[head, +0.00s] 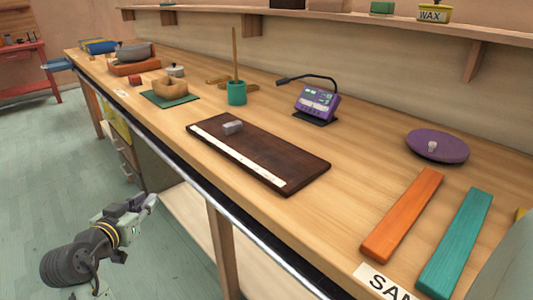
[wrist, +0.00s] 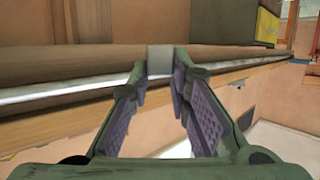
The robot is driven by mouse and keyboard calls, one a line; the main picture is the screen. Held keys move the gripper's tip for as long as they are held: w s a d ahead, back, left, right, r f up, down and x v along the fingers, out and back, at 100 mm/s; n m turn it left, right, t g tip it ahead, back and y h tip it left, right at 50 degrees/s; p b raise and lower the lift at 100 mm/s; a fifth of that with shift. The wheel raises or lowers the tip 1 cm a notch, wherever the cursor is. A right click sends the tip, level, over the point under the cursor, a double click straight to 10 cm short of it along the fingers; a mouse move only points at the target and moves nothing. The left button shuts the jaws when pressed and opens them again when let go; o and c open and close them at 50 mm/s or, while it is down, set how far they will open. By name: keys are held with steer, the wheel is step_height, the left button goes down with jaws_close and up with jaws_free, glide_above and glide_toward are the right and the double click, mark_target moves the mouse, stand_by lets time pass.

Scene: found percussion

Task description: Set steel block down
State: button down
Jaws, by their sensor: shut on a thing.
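My gripper (head: 148,202) is low at the left in the head view, over the floor side of the bench and apart from its front edge. In the wrist view my gripper (wrist: 160,75) is shut on a small plain grey block, which I take to be the steel block (wrist: 160,58), held between the fingertips. The block is clear of any surface. Another small grey block (head: 232,127) lies on the dark wooden board (head: 270,155) on the bench; its material is hard to tell.
The bench (head: 340,150) holds a purple device (head: 318,102), a teal cup (head: 237,92) with a stick, a purple disc (head: 438,149), an orange bar (head: 402,215) and a teal bar (head: 455,240). Bare wood lies between the board and the orange bar.

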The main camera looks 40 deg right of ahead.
steer(key=s+d+r+m+g+h, duration=0.1)
steer(key=s+d+r+m+g, duration=0.1)
steer(key=r, duration=0.4)
steer(key=s+d+r+m+g+h, duration=0.1)
steer(key=s+d+r+g, duration=0.1)
steer(key=s+d+r, duration=0.2)
steer(key=s+d+r+m+g+h, duration=0.1)
steer(key=s+d+r+m+g, duration=0.1)
steer(key=s+r, duration=0.5)
step_height(320, 180, up, 2)
steer(key=shift+d+r+m, duration=0.15)
steer(key=shift+d+m, duration=0.15)
steer(key=shift+d, duration=0.6)
steer(key=p, duration=0.3)
glide_above(262, 157)
steer(key=a, duration=0.2)
steer(key=shift+d+f, duration=0.15)
steer(key=shift+f, duration=0.5)
steer(key=shift+s+d+h, duration=0.1)
steer(key=shift+d+h, duration=0.2)
steer(key=shift+d, duration=0.4)
steer(key=shift+d+f+p, duration=0.25)
steer(key=shift+f+p, duration=0.05)
steer(key=shift+f, duration=1.35)
